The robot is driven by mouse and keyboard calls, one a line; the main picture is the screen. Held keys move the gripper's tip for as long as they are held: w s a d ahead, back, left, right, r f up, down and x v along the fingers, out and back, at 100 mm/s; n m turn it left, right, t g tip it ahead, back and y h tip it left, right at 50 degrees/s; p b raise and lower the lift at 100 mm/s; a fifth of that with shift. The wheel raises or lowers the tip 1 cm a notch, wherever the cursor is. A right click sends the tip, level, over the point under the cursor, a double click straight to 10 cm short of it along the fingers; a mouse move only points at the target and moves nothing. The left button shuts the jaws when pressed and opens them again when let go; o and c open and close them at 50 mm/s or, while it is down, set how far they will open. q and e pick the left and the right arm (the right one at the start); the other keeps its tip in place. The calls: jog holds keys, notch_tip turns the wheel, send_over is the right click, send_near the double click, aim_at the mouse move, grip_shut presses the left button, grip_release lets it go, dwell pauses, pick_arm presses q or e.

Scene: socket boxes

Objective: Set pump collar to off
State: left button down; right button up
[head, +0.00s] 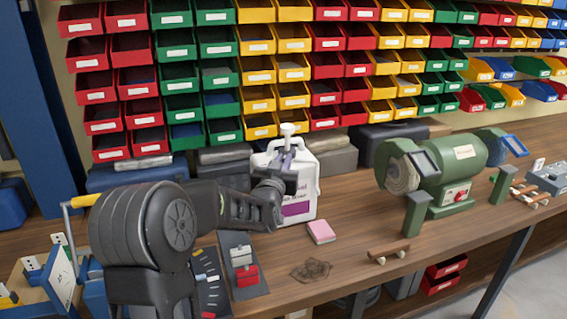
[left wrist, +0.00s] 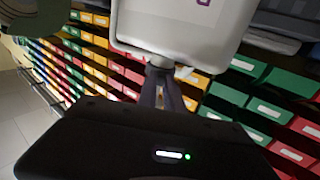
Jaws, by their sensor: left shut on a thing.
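A white pump bottle (head: 307,188) with a purple and white label stands upright on the wooden bench (head: 345,245) in the head view. Its white pump head (head: 288,129) shows above my left gripper (head: 285,158). The gripper reaches in from the left and is shut at the bottle's neck, on the pump collar. In the left wrist view, the bottle (left wrist: 182,32) appears upside down at the top. The gripper fingers (left wrist: 160,88) meet at its neck and hide most of the collar, so its setting cannot be read. My right gripper is not in view.
A pink block (head: 321,232) lies in front of the bottle. A switch box (head: 243,266) with a red part sits near my left arm. A green bench grinder (head: 452,165) stands to the right. Rows of coloured bins (head: 257,100) hang behind. The middle front of the bench has free room.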

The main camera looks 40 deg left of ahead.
pick_arm(q)
jog(key=a+m+h+p, duration=0.1)
jog(key=m+h, duration=0.1)
jog(key=h, duration=0.2)
jog(key=a+m+h+p, duration=0.1)
jog(key=m+h, duration=0.2)
jog(key=h, duration=0.1)
jog(key=a+m+t+h+p, duration=0.1)
jog(key=a+m+h, duration=0.1)
jog(key=h, duration=0.1)
jog(key=shift+s+r+m+h, duration=0.2)
jog(key=shift+m+h, duration=0.1)
jog(key=shift+h, duration=0.1)
jog(key=m+h+p, duration=0.1)
jog(key=a+m+g+h, duration=0.1)
jog(key=h, duration=0.1)
jog(key=shift+w+f+p, duration=0.15)
jog(key=shift+f+p, duration=0.05)
jog(key=shift+p, duration=0.2)
jog(key=shift+w+a+m+g+h+p, duration=0.1)
jog(key=shift+a+m+g+h+p, duration=0.1)
jog(key=shift+m+g+h, duration=0.25)
jog(key=shift+w+a+m+g+h+p, duration=0.15)
jog(key=shift+m+h, duration=0.2)
jog(key=shift+h, duration=0.3)
jog(key=shift+r+m+g+h, duration=0.1)
jog(key=shift+m+g+h, duration=0.2)
jog(key=shift+m+h, duration=0.15)
